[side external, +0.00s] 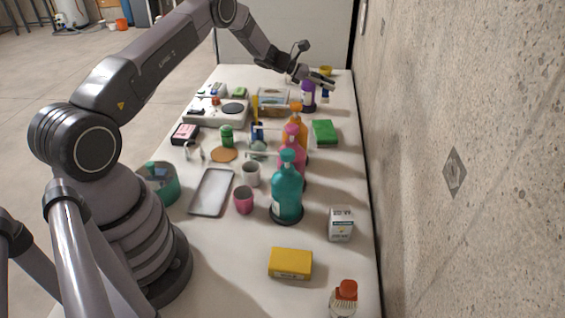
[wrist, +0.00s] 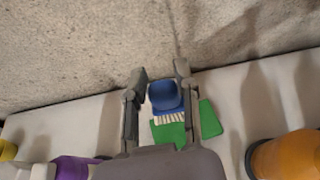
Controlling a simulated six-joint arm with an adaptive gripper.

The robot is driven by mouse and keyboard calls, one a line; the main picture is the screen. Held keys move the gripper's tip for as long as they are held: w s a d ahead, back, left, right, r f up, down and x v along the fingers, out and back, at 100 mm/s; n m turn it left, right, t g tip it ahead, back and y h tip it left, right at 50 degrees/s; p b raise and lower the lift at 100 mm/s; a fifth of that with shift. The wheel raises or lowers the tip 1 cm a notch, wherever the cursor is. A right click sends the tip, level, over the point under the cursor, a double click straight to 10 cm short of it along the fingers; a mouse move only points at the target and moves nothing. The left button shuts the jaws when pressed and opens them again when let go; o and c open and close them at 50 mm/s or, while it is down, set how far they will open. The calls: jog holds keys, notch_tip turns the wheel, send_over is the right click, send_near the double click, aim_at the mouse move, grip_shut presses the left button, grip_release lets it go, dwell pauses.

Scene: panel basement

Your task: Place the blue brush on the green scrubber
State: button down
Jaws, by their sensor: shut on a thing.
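My gripper (wrist: 161,82) is shut on the blue brush (wrist: 165,97), which sits between its two fingers with white bristles toward the wrist. The brush shows small and partly hidden below my gripper (side external: 322,84) in the side external view (side external: 326,93). It is held in the air near the wall. The green scrubber (side external: 324,132) lies on the table behind the orange bottle, toward the wall. In the wrist view the green scrubber (wrist: 209,120) appears beyond and below the brush, partly hidden by a finger. The brush looks apart from it.
A purple bottle (side external: 308,98) stands close below my gripper. Orange (side external: 298,120), pink (side external: 292,148) and teal (side external: 287,190) pump bottles stand in a row along the table. The concrete wall (side external: 455,120) borders the right edge. A yellow box (side external: 290,263) and a red-topped brush (side external: 344,297) lie nearer the camera.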

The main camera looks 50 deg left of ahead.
jog(key=f, duration=0.3)
jog(key=d+f, duration=0.1)
jog(key=f, duration=0.1)
jog(key=shift+w+f, duration=0.1)
jog(key=shift+f, duration=0.15)
jog(key=shift+a+f, duration=0.1)
jog(key=shift+f, duration=2.05)
jog(key=shift+f, duration=0.15)
jog(key=c, duration=0.8)
grip_release()
